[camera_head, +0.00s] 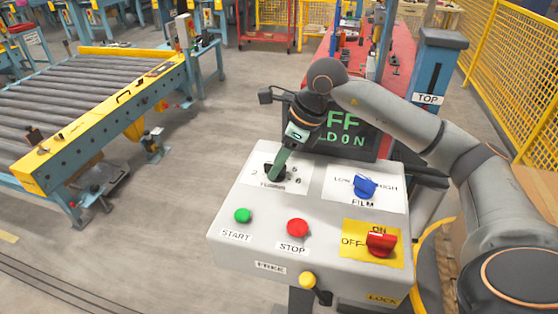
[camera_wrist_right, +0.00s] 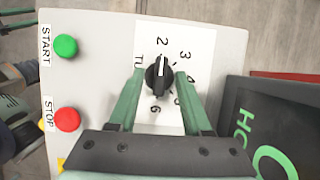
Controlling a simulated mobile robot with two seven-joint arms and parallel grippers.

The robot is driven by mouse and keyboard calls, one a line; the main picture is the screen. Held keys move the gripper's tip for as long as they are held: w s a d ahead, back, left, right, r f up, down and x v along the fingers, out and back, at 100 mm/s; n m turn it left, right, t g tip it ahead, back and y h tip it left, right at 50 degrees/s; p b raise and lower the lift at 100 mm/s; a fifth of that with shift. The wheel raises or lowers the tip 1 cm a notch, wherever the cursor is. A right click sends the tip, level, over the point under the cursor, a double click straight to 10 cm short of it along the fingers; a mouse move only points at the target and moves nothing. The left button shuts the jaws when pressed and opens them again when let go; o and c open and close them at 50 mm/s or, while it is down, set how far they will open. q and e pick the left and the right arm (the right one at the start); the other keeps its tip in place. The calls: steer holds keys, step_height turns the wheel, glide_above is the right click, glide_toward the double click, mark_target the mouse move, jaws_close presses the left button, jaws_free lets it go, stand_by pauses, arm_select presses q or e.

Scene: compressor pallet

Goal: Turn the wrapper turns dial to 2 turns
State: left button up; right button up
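The wrapper turns dial (camera_wrist_right: 157,79) is a black knob with a white pointer line on a white, numbered label. In the right wrist view its pointer aims up, close to the 2. My right gripper (camera_wrist_right: 160,77) is open, with one green finger on each side of the knob and the raised grip apart from both. In the head view my right gripper (camera_head: 277,171) reaches down over the dial and hides most of it. My left gripper is not in view.
The grey control box (camera_head: 225,232) also carries a green START button (camera_head: 243,215), a red STOP button (camera_head: 297,228), a blue FILM knob (camera_head: 365,186), a red ON/OFF switch (camera_head: 381,241) and a yellow-tipped lever (camera_head: 308,281). A dark display (camera_head: 368,142) stands behind. A roller conveyor (camera_head: 85,100) is left.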

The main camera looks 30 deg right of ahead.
steer(key=v, duration=1.2)
steer(key=shift+r, duration=0.25)
